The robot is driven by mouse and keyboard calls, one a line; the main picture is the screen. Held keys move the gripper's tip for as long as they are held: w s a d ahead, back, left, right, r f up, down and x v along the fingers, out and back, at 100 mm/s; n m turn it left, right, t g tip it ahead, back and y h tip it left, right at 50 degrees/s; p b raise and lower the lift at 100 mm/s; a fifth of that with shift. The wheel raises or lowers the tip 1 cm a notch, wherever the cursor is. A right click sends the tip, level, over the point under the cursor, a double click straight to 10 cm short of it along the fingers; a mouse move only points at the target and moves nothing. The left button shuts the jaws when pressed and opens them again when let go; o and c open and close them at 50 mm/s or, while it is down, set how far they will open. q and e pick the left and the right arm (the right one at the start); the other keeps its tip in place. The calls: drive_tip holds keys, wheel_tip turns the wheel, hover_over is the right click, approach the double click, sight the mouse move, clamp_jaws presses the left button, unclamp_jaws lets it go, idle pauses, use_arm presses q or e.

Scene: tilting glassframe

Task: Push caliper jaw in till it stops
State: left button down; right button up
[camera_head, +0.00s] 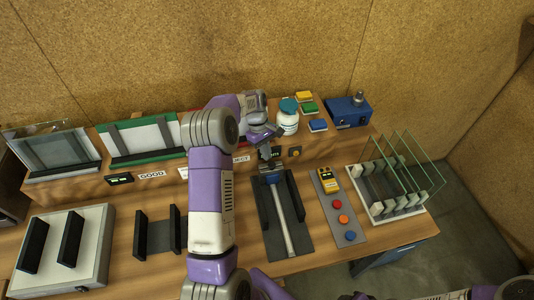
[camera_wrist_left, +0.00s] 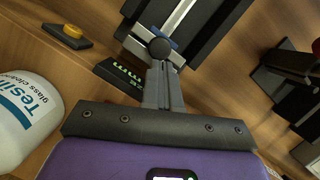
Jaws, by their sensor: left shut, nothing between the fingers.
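The caliper (camera_head: 289,238) lies in a dark tray (camera_head: 268,237) on the bench, with a silver beam and blue parts at its far end. In the left wrist view its silver beam (camera_wrist_left: 181,14) runs up between dark rails, and a round black knob (camera_wrist_left: 159,47) sits at the near end by a blue edge. My left gripper (camera_head: 266,152) is above the tray's far end. Its fingers (camera_wrist_left: 162,68) are shut and empty, with the tips at the knob; I cannot tell if they touch. The fingers hide part of the jaw. My right gripper is out of view.
A white bottle (camera_head: 288,122) stands on the raised shelf behind, near a blue box (camera_head: 348,112). A button panel (camera_head: 340,208) and a rack of glass panes (camera_head: 388,190) are right of the tray. A white fixture (camera_head: 92,248) is at far left.

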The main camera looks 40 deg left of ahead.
use_arm(q)
drive_tip(key=p+v, duration=0.6)
drive_tip(key=v, duration=0.2)
drive_tip(key=shift+r, duration=0.25)
drive_tip(key=shift+a, duration=0.1)
